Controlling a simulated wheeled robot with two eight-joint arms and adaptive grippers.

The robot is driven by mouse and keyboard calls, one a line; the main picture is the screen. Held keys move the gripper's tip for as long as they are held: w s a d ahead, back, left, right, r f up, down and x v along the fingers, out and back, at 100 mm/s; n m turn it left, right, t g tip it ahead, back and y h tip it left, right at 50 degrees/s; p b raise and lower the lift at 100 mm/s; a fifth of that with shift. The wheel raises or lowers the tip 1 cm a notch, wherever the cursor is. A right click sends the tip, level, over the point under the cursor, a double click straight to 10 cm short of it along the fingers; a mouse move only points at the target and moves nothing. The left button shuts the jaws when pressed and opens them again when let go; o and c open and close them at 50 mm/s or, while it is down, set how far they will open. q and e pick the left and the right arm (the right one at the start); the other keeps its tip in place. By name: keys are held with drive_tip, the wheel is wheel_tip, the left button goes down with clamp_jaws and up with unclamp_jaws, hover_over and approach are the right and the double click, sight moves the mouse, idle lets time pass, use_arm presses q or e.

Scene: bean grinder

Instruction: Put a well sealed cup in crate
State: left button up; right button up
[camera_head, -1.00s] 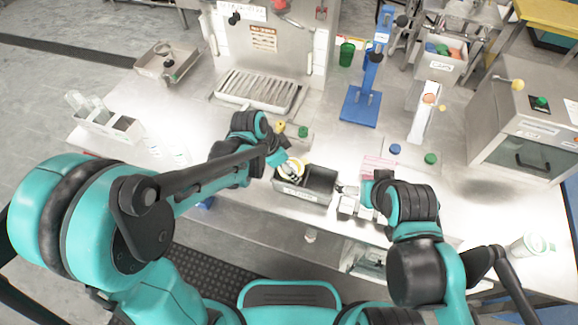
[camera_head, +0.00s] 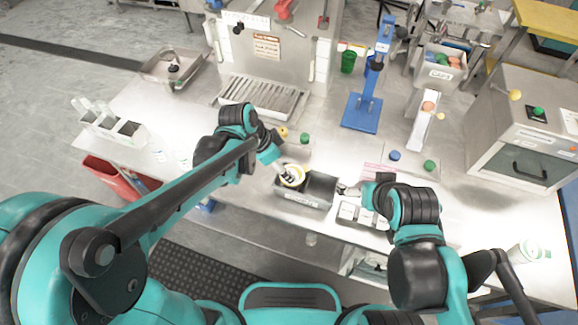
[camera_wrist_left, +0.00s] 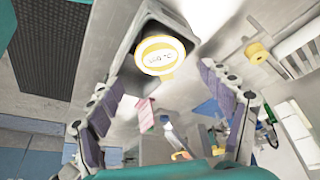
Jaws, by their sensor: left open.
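A dark grey crate (camera_head: 318,188) with a pale label stands on the steel worktop. A cup with a yellow-rimmed white lid (camera_head: 293,175) is in its left end. The lid (camera_wrist_left: 160,55) faces the left wrist camera and looks closed. Whether its seal is tight I cannot tell. My left gripper (camera_head: 280,163) is right by the cup at the crate's left end. In the left wrist view its fingers (camera_wrist_left: 163,98) are wide apart, with nothing between them and the lid beyond their tips. My right gripper (camera_head: 347,190) is at the crate's right end. Its fingers are too small to read.
A blue press stand (camera_head: 362,110) and a grinder box (camera_head: 530,140) stand behind and right. Green (camera_head: 430,166) and blue caps (camera_head: 394,155) lie on the worktop. A pale divided holder (camera_head: 105,125) and a red bin (camera_head: 110,178) are at left.

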use_arm(q)
drive_tip(key=p+v, duration=0.1)
drive_tip(key=v, duration=0.4)
drive_tip(key=shift+a+r, duration=0.2)
drive_tip(key=shift+r, duration=0.1)
drive_tip(key=s+a+r+n+t+y, duration=0.3)
drive_tip(key=s+a+n, duration=0.6)
drive_tip(key=a+n, duration=0.3)
drive_tip(key=shift+s+a+r+n+t+y, duration=0.3)
drive_tip(key=shift+s+a+t+y, duration=0.15)
drive_tip(key=shift+t, duration=0.65)
drive_tip(key=shift+f, duration=0.15)
